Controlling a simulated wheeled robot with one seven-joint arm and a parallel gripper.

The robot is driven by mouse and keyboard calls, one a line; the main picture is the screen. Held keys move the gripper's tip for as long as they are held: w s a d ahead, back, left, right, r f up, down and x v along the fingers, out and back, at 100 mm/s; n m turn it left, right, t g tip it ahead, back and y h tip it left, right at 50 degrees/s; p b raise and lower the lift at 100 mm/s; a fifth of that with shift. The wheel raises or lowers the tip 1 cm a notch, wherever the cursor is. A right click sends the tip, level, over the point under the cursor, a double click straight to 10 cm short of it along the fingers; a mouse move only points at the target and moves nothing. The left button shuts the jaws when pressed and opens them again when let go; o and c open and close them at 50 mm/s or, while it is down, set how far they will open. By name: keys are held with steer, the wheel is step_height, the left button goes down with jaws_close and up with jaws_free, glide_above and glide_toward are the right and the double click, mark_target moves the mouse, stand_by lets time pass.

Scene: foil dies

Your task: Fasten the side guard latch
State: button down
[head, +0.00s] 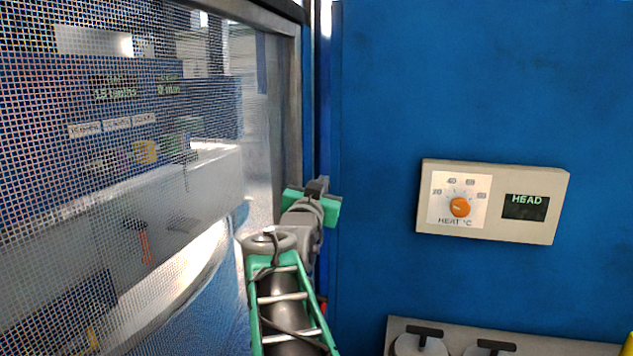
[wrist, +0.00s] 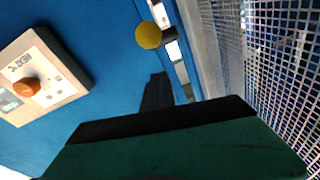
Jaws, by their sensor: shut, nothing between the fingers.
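The side guard is a mesh panel (head: 120,200) in a grey metal frame (head: 308,100) at the left of the head view. Its mesh also fills the right of the wrist view (wrist: 285,60). The latch shows in the wrist view as a yellow ball knob (wrist: 148,35) beside pale metal parts (wrist: 176,52) at the edge of the blue panel. I cannot make out the latch in the head view, where my arm covers part of the guard's edge. My gripper (head: 321,184) is shut and empty, near the guard's frame. In the wrist view the knob appears beyond my gripper, apart from it.
A blue machine panel (head: 480,90) stands right of the guard. It carries a cream control box (head: 490,225) with an orange heat dial (head: 460,207) and a HEAD display (head: 525,206). Below is a grey plate (head: 460,332) with black-handled round parts.

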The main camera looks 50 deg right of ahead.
steer(key=f, duration=0.1)
steer(key=w+f, duration=0.1)
steer(key=f, duration=0.1)
steer(key=shift+d+f+p, duration=0.2)
steer(key=shift+p, duration=0.15)
